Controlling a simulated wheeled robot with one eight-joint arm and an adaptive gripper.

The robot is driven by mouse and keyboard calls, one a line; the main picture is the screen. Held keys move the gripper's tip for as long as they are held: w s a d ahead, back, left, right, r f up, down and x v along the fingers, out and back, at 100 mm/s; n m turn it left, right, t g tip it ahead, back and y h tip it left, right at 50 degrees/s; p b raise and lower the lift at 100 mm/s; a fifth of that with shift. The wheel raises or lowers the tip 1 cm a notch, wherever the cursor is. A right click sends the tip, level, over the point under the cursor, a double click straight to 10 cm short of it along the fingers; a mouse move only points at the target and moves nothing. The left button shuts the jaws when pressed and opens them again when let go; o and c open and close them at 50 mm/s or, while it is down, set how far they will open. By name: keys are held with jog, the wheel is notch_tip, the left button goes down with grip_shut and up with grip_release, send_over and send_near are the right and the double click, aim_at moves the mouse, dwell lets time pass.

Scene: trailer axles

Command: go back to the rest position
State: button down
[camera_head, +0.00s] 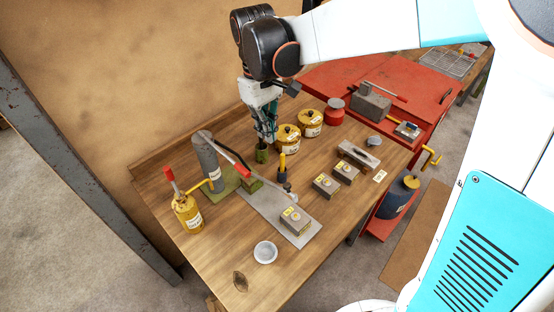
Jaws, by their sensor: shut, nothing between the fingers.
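My gripper (268,138) points down over the back of the wooden workbench (190,248), at the end of my white and turquoise arm. Its fingers are shut with nothing seen between them. The fingertips are just above or beside a small green cylinder (262,153); I cannot tell whether they touch it. Two yellow lidded tins (288,138) stand close to the right of the gripper.
A grey cylinder (208,160), a yellow oil can (187,213) and a red-handled lever (235,162) stand left and in front. Metal blocks (296,220) sit at centre and right. A red cabinet (330,77) stands behind.

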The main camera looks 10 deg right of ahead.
dwell(0.4)
jog(key=s+d+f+m+t+b, duration=0.3)
jog(key=s+d+t+b, duration=0.1)
jog(key=s, duration=0.4)
jog(key=s+d+f+m+t+b, duration=0.3)
jog(key=s+d+t+b, duration=0.1)
jog(key=s+d+b, duration=0.3)
jog(key=shift+s+d+f+m+y, duration=0.3)
jog(key=shift+s+d+f+m, duration=0.15)
jog(key=shift+s, duration=0.2)
jog(key=shift+d+r, duration=0.1)
jog(key=shift+d, duration=0.05)
